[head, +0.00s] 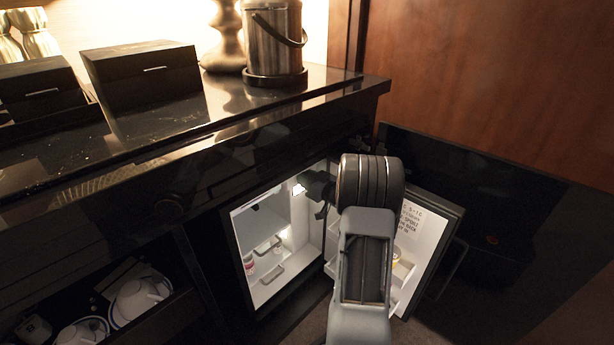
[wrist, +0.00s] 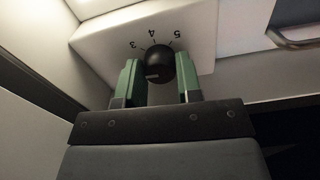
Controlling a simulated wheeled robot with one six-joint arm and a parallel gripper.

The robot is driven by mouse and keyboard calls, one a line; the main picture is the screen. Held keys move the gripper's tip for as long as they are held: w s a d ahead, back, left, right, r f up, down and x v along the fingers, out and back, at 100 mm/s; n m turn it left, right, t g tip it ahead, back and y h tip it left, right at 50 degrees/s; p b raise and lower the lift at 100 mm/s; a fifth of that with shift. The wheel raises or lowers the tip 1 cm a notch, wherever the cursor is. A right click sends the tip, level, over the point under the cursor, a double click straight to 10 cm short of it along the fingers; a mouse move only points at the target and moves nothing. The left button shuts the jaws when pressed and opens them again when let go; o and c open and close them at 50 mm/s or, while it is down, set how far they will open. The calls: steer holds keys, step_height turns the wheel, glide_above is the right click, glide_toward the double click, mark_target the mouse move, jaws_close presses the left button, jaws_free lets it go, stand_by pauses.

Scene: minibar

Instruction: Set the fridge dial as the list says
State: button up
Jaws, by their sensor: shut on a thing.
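The fridge dial (wrist: 159,62) is a round black knob on a pale housing (wrist: 195,32) in the wrist view. The numerals 3, 4 and 5 show around its far side, tilted or upside down. A small pale mark sits on the knob's near face; I cannot tell which number the setting is at. My gripper (wrist: 160,70) is shut on the knob, one green finger pad on each side. In the head view my arm reaches into the open fridge (head: 262,244) and hides the dial. The list (head: 410,219) is on the inner door, partly covered by my arm and not fully readable.
The fridge door (head: 448,222) stands open to the right, with door shelves behind my arm. A wire or handle bar (wrist: 292,42) is at the wrist view's upper right. A black counter (head: 225,105) with boxes and an ice bucket (head: 274,42) overhangs the fridge.

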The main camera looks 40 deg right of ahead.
steer(key=m+p, duration=2)
steer(key=m, duration=0.6)
stand_by(0.6)
steer(key=o, duration=0.9)
steer(key=shift+o, duration=0.2)
